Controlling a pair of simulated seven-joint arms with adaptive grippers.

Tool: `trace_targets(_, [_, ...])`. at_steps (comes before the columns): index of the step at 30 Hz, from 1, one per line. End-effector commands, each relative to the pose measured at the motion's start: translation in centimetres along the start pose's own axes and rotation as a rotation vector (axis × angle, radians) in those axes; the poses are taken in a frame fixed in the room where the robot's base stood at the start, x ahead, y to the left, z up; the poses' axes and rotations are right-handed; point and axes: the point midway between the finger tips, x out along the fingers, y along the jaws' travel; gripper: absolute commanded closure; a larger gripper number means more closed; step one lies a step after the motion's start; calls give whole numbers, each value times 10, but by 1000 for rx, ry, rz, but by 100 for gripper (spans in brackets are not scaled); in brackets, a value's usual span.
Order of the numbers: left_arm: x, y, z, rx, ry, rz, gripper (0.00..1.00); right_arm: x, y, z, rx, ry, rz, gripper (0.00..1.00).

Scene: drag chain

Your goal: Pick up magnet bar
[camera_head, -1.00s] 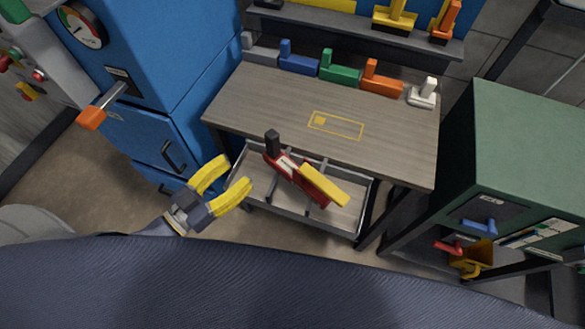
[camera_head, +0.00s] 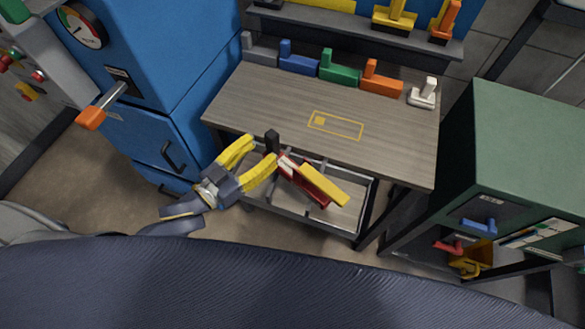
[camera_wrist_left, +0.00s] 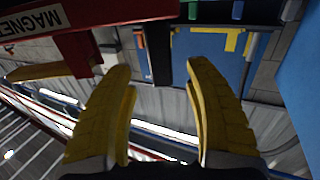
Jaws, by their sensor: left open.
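The magnet bar (camera_head: 293,176) is a red bar with a white label, an upright black post (camera_head: 272,141) at its left end and a yellow piece (camera_head: 325,186) at its right. It is at the tray under the table. In the left wrist view the red bar (camera_wrist_left: 90,36), labelled "MAGNET", crosses the upper left, and its black post (camera_wrist_left: 160,58) shows between the fingertips. My left gripper (camera_head: 261,150) has yellow fingers and is open and empty, close beside the post at its left. Contact cannot be told. My right gripper is not in view.
The wooden table (camera_head: 250,105) bears a yellow outline, with several coloured blocks along its back. The grey-rimmed tray (camera_head: 310,222) hangs below its front edge. A blue cabinet (camera_head: 160,60) stands left, a green cabinet (camera_head: 530,150) right. The tabletop's middle is clear.

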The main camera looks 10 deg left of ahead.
Motion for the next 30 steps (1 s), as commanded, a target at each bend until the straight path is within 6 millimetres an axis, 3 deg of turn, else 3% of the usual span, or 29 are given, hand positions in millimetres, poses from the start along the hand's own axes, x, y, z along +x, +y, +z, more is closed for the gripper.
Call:
trace_targets(12, [41, -2, 0, 1, 1, 0, 47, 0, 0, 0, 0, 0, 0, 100])
trace_targets(24, [45, -1, 0, 0, 0, 0, 45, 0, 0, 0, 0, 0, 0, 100])
trace_targets(30, [45, -1, 0, 0, 1, 0, 68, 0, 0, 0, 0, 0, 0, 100])
